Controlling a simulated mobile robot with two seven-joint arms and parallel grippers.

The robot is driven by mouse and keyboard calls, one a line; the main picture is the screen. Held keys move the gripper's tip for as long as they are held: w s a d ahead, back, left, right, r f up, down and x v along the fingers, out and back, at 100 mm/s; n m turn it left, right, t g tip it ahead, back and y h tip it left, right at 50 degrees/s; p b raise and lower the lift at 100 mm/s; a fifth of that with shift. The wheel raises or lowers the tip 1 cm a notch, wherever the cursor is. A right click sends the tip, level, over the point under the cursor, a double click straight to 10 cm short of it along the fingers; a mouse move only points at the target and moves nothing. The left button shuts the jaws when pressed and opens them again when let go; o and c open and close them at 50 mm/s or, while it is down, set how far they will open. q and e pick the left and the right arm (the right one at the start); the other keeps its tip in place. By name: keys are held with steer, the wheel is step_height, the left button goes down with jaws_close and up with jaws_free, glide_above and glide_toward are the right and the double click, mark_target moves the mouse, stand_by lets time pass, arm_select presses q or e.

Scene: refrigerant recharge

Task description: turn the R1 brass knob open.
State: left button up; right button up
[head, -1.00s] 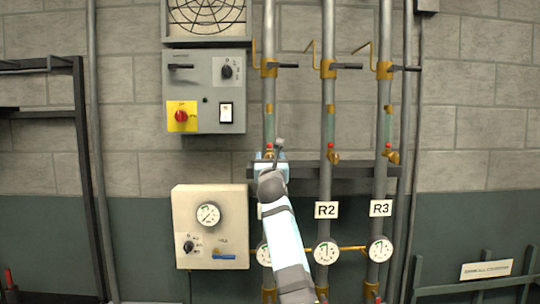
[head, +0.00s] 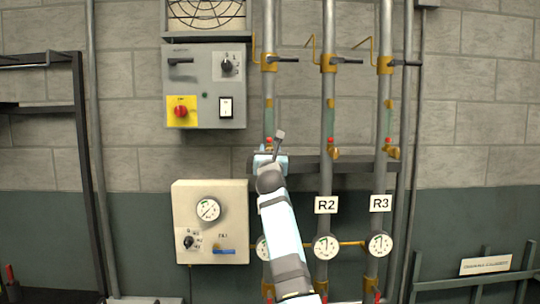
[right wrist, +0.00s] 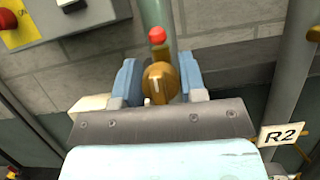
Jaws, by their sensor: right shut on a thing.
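The R1 brass knob (right wrist: 159,84) sits between the two blue fingers of my right gripper (right wrist: 160,80) in the right wrist view. The gripper is shut on it. A pale mark on the knob's face stands about upright in that view. A red tip (right wrist: 157,35) shows just above the knob on the grey-green pipe. In the head view my right gripper (head: 269,160) is at the left of the three pipes, and it hides the knob. My arm covers the place below, and no R1 label shows. My left gripper is not in view.
The R2 knob (head: 333,153) and R3 knob (head: 393,152) are close by on the right. A grey switch box (head: 205,85) hangs at upper left, and a cream gauge box (head: 211,222) at lower left. A dark rail (head: 350,166) crosses behind the pipes.

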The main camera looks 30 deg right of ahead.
steer(key=shift+f+m+b, duration=0.25)
steer(key=shift+m+b, duration=0.1)
steer(key=shift+m, duration=0.05)
steer(key=m+g+h+b, duration=0.1)
steer(key=m+b, duration=0.2)
steer(key=m+g+h+b, duration=0.1)
steer(key=m+b, duration=0.2)
steer(key=m+g+h+b, duration=0.1)
steer(key=m+g+b, duration=0.1)
steer(key=m+b, duration=0.1)
steer(key=shift+m, duration=0.3)
steer(key=shift+m+g+b, duration=0.3)
steer(key=shift+m+b, duration=0.2)
steer(key=shift+m, duration=0.1)
steer(key=m, duration=0.2)
steer(key=m+g+b, duration=0.1)
steer(key=m, duration=0.1)
steer(key=shift+d+r+g+b, duration=0.1)
steer(key=shift+g+b, duration=0.2)
steer(key=m+g, duration=0.1)
steer(key=m, duration=0.3)
steer(key=shift+g, duration=0.4)
steer(key=shift+s+m+y, duration=0.1)
steer(key=shift+m+y, duration=0.3)
steer(key=shift+m, duration=0.6)
steer(key=o, duration=0.9)
steer(key=shift+c, duration=0.2)
